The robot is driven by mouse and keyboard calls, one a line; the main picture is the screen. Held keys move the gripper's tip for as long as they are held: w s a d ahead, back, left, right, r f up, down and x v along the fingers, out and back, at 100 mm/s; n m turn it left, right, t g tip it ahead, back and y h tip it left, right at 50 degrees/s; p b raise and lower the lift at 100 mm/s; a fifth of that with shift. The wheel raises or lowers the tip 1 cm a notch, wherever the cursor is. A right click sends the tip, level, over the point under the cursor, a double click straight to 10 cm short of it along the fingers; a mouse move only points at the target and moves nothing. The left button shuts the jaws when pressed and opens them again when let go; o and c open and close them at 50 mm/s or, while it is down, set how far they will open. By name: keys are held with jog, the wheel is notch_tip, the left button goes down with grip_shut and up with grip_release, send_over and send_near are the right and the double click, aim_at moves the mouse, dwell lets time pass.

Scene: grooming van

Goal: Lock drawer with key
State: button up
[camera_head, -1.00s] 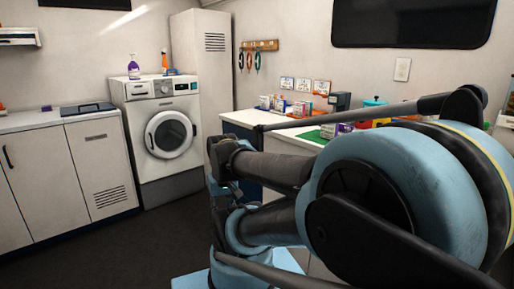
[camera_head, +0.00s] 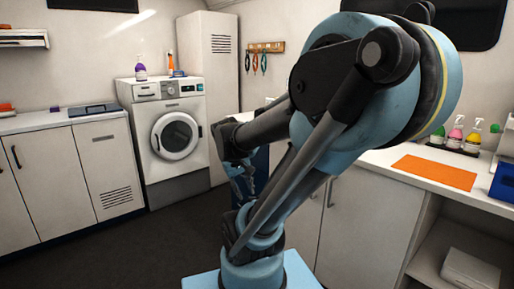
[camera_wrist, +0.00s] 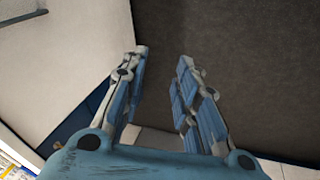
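My gripper (camera_wrist: 162,75) is open in the wrist view, with its two blue-and-grey fingers apart and nothing between them. Beyond the fingertips are dark floor and a pale panel. In the head view my gripper (camera_head: 246,185) is small and partly hidden by my arm, in front of a dark blue cabinet side (camera_head: 262,163). I cannot make out a key or a lock. A small brownish piece (camera_wrist: 64,131) lies beside a dark blue surface at the wrist view's lower left; I cannot tell what it is. No drawer is clearly recognisable.
A washing machine (camera_head: 168,130) stands at the back, left of a tall locker (camera_head: 207,80). White cabinets (camera_head: 60,170) line the left. The right counter holds an orange mat (camera_head: 434,172), coloured bottles (camera_head: 473,138) and a blue bin (camera_head: 504,180). Dark floor (camera_head: 130,245) is open at left.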

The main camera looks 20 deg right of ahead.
jog(key=w+d+r+h, duration=0.2)
jog(key=w+d, duration=0.1)
jog(key=w, duration=0.3)
jog(key=w+d+r+h, duration=0.2)
jog(key=w+d, duration=0.1)
jog(key=w, duration=0.4)
jog(key=w+f+n+t+h, duration=0.25)
jog(key=w+h, duration=0.25)
jog(key=w, duration=0.8)
jog(key=w+f+n+t+h, duration=0.1)
jog(key=w+f+t+h, duration=0.3)
jog(key=w, duration=0.9)
jog(key=w+d+r+g+h, duration=0.1)
jog(key=w+d, duration=0.5)
jog(key=d, duration=1)
jog(key=shift+g, duration=0.75)
jog(key=shift+r+m, duration=0.1)
jog(key=shift+m, duration=0.15)
grip_shut()
